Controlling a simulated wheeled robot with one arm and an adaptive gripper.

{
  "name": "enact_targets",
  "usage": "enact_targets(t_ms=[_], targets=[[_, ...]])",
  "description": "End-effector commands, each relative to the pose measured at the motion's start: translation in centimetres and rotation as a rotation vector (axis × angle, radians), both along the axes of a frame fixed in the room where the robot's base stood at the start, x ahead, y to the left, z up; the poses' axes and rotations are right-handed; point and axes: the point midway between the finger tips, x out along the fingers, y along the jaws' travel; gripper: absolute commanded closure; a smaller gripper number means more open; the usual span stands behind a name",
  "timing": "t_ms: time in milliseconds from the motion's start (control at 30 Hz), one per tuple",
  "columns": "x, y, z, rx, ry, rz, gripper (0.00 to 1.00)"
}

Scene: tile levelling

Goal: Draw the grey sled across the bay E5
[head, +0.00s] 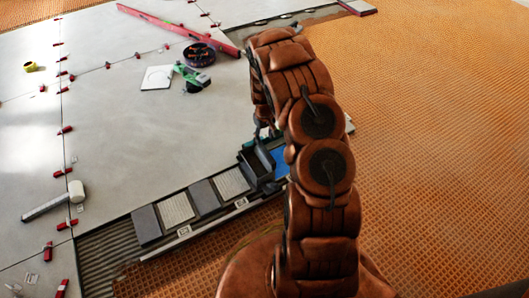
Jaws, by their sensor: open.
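The grey sled (257,164), a dark box-like piece, sits on the strip of bay along the front edge of the large pale tiles, just left of my arm. My arm rises from the lower middle and bends over and down behind itself. A small part of my gripper (265,131) shows just above the sled, beside the arm. It is open; its fingertips are mostly hidden, and I cannot tell whether they touch the sled. The bay strip holds grey and pale textured tiles (177,208), a blue piece (281,161) and ridged bare bed (108,253) at its left end.
A white-headed mallet (75,191) lies at left. A red level (175,28), dark round tub (199,54), green tool (192,77), white square (157,77) and yellow roll (31,67) lie on the tiles. Several red clips line the joints. Orange matting (440,130) at right is clear.

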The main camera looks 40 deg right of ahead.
Motion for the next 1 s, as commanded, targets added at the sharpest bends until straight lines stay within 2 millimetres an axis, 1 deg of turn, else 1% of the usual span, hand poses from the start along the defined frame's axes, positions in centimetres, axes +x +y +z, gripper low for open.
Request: enact_targets(t_ms=[167, 267, 600, 733, 1000], targets=[[0.1, -0.1, -1.1, 0.0, -0.001, 0.001, 0.52], [0.1, 0.0, -2.2, -0.001, -0.001, 0.002, 0.52], [-0.1, 0.1, -7.1, 0.002, 0.003, 0.001, 0.52], [0.0, 0.1, -7.8, 0.001, 0.002, 0.002, 0.52], [0.0, 0.0, -7.8, 0.001, 0.001, 0.001, 0.53]])
